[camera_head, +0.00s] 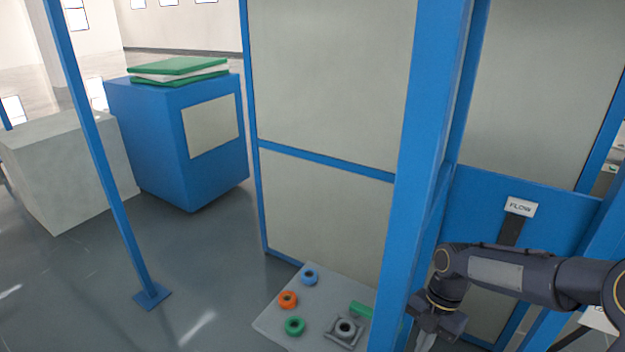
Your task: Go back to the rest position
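My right arm reaches in from the right edge, and its gripper (428,338) points down at the bottom, right of the blue post. Its fingertips are partly cut off by the lower edge, so I cannot tell whether it is open or shut. My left gripper is not in view. A grey table (268,322) at the bottom holds a blue ring (309,277), an orange ring (287,300), a green ring (294,326) and a grey ring-shaped part on a square base (345,329). A green block (361,309) lies near the post.
A thick blue post (432,120) stands just left of my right gripper.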

